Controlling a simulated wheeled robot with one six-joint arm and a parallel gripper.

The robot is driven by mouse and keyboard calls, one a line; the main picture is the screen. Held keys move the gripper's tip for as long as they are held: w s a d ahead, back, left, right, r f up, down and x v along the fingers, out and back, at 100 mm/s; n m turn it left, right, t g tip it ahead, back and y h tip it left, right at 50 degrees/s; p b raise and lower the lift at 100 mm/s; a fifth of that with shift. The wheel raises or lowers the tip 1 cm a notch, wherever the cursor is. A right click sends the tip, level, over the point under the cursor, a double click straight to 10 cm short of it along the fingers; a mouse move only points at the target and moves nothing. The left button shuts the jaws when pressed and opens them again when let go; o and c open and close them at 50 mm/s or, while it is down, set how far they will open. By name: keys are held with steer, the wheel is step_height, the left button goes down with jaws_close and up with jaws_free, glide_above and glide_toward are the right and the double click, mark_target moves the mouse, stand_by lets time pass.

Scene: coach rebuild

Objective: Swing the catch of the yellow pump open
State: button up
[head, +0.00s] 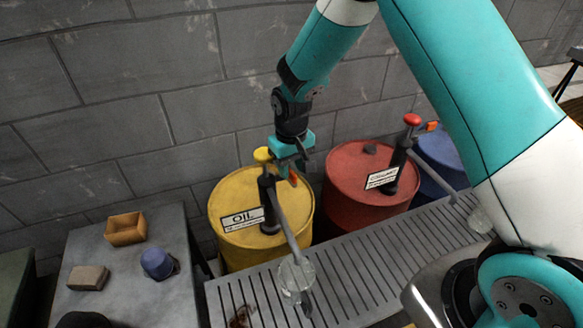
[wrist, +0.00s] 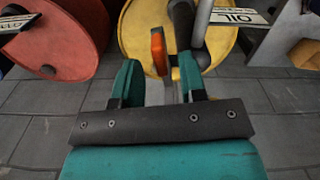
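The yellow pump stands on the yellow oil drum (head: 230,195), with a yellow knob (head: 262,155), a dark body (head: 268,205) and a grey spout (head: 285,222) slanting down. Its orange catch (head: 293,178) shows just below my gripper (head: 290,158) in the head view. In the wrist view the catch (wrist: 158,50) stands ahead, in the gap between the two teal fingers of my gripper (wrist: 160,78), nearer the left one. The fingers are apart with nothing clamped. I cannot tell whether they touch the catch.
A red drum (head: 345,165) with a red-knobbed pump (head: 412,120) stands to the right, a blue drum (head: 440,150) beyond. A glass jar (head: 296,275) stands under the spout on the slatted grate (head: 350,275). A side table (head: 110,245) holds a box, block and blue cup.

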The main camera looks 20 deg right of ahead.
steer(key=shift+f, duration=1.1)
jaws_close()
steer(key=shift+d+n, duration=0.25)
steer(key=shift+n, duration=0.35)
